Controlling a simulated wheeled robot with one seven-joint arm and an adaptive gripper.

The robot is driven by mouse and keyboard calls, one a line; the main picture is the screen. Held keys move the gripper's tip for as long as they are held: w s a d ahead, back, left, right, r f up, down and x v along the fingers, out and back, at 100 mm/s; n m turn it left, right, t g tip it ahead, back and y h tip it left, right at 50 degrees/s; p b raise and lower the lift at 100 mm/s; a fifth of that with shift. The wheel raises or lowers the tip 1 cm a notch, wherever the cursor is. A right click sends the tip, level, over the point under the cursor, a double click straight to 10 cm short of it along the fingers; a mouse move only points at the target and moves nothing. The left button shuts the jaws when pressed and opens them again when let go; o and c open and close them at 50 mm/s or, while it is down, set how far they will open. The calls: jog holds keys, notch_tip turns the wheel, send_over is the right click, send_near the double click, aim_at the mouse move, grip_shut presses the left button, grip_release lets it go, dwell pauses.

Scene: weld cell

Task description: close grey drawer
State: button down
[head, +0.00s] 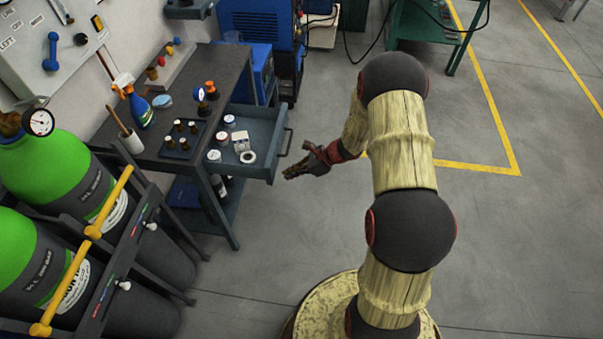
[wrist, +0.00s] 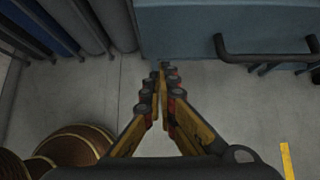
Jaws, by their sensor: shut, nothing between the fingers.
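The grey drawer (head: 262,142) is pulled out from the dark workbench, with several small round items and a white box inside. Its front panel (wrist: 180,32) spans the top of the wrist view, with a dark bar handle (wrist: 262,52) at the right. The handle also shows in the head view (head: 287,143). My gripper (head: 292,173) is shut and empty, just outside the drawer front near its lower corner. In the wrist view my gripper (wrist: 160,72) points at the panel, left of the handle. I cannot tell whether the fingertips touch the panel.
The workbench top (head: 212,90) holds bottles, a dark tray (head: 183,140) and a brush cup. Green gas cylinders (head: 50,170) stand at the left. A blue machine (head: 262,30) stands behind the bench. The grey floor (head: 520,230) at the right is clear.

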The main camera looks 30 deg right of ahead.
aim_at(216, 164)
jog(key=shift+w+a+r, duration=0.15)
jog(key=shift+w+a, duration=0.7)
jog(key=shift+a, duration=0.25)
jog(key=shift+a, duration=0.1)
jog(key=w+a, duration=0.5)
jog(key=a, duration=0.1)
jog(key=w+a, duration=0.4)
jog(key=a, duration=0.3)
jog(key=w+a+b, duration=0.1)
jog(key=w+a, duration=0.4)
jog(key=a, duration=0.2)
jog(key=shift+w+a, duration=0.1)
jog(key=shift+w, duration=0.2)
jog(key=shift+w+a, duration=0.1)
jog(key=shift+w, duration=0.05)
jog(key=shift+r, duration=0.1)
